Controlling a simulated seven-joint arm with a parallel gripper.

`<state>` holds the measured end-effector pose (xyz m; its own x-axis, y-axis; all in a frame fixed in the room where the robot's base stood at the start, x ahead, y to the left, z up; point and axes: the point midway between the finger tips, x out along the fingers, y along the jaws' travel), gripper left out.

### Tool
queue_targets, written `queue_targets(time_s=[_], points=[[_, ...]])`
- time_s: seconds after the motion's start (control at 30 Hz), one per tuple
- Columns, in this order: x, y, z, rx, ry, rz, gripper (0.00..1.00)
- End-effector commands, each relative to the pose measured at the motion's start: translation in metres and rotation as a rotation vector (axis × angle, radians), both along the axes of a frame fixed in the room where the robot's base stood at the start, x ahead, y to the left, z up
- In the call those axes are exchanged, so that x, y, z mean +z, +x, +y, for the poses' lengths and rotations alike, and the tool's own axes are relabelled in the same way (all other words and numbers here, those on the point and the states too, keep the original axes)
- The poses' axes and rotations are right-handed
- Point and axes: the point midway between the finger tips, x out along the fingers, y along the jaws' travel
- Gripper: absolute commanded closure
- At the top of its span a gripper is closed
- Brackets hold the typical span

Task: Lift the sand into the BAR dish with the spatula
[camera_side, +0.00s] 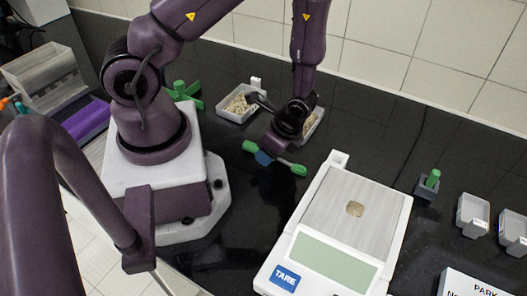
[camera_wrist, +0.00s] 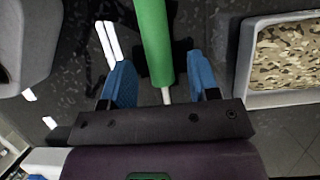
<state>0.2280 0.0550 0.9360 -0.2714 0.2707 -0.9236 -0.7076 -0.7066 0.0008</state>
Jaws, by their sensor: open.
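The spatula's green handle (camera_side: 292,168) lies on the dark bench by my gripper (camera_side: 264,158), with green showing on both sides of the jaws. In the wrist view, my gripper (camera_wrist: 162,80) is open, with its two blue fingers on either side of the green handle (camera_wrist: 152,40) and a gap at each side. A thin pale rod runs from the handle under the gripper. Tan sand (camera_side: 240,103) is in a white dish behind the gripper. Another dish (camera_side: 317,122) with sand is partly hidden by my wrist. No BAR label is readable.
A balance (camera_side: 325,262) with a small tan patch (camera_side: 354,209) on its pan stands front right. Small grey dishes (camera_side: 472,214) and a green-topped holder (camera_side: 431,181) are at the right. A green cross-shaped piece (camera_side: 183,92) lies behind my base.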

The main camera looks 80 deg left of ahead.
Motion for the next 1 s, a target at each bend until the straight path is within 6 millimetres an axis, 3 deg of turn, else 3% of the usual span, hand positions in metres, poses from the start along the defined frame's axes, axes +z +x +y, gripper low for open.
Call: queue_targets(time_s=[0.3,0.5,0.53,1.0], points=[[-0.005,-0.001,0.001,0.001,0.000,-0.002,0.47],[-0.005,-0.001,0.001,0.001,0.000,-0.002,0.93],[-0.005,-0.001,0.001,0.001,0.000,-0.002,0.96],[0.006,0.000,0.002,0.002,0.001,-0.004,0.96]])
